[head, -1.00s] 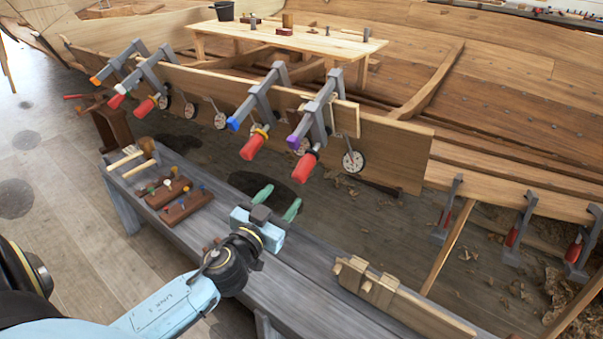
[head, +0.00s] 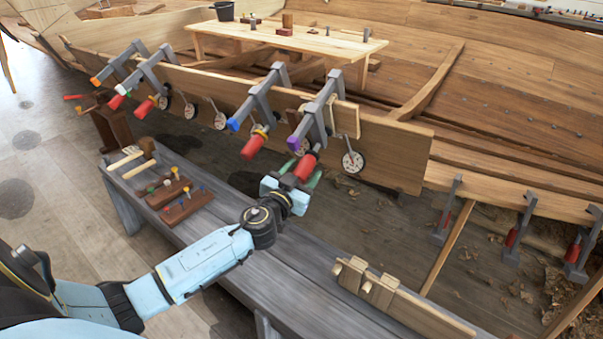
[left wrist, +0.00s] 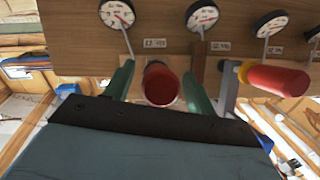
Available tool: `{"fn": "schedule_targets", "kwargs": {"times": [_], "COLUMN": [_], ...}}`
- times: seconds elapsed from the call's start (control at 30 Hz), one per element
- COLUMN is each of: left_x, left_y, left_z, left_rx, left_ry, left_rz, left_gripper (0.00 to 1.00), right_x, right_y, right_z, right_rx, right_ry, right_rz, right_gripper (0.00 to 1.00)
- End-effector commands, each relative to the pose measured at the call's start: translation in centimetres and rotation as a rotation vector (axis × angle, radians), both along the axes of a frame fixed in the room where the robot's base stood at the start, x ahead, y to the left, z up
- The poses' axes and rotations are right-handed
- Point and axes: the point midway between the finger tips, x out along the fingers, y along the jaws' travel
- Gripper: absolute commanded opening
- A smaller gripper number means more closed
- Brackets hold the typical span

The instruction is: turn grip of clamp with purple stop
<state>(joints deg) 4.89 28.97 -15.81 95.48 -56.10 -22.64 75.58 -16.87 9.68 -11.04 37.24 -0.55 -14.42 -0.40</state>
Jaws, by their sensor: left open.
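The clamp with the purple stop (head: 293,143) is a grey clamp (head: 318,112) set over the upper plank edge, with a red grip (head: 306,166) hanging below. My left gripper (head: 307,174) is at this red grip. In the left wrist view the red grip (left wrist: 161,84) sits between the two green fingers (left wrist: 158,86), seen nearly end-on. The fingers are open on either side, with a small gap visible at least on the left. The grip's far end is hidden. My right gripper is not in view.
The neighbouring clamp with a blue stop (head: 233,124) has its own red grip (head: 253,142) close by on the left; it also shows in the left wrist view (left wrist: 276,79). Round dials (head: 352,162) hang along the plank. The grey bench (head: 235,270) below holds pegged blocks (head: 178,200) and wooden pieces.

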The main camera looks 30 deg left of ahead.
Motion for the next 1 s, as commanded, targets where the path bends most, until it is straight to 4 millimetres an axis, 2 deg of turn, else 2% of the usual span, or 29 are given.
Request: {"fn": "schedule_targets", "kwargs": {"times": [0.1, 0.43, 0.77, 1.0], "left_x": [0.0, 0.0, 0.0, 0.0], "left_y": [0.0, 0.0, 0.0, -0.1], "left_z": [0.0, 0.0, -0.1, -0.2], "left_rx": [0.0, 0.0, 0.044, 0.183], "left_ry": [0.0, 0.0, 0.001, 0.006], "left_rz": [0.0, 0.0, 0.02, 0.074], "left_gripper": [0.53, 0.11, 0.11, 0.11], "right_x": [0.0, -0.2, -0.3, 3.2], "right_y": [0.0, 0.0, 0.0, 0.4], "right_z": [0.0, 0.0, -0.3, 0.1], "right_rx": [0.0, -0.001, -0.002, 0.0], "right_ry": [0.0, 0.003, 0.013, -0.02], "right_rz": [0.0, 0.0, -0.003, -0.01], "right_gripper": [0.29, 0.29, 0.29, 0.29]}}
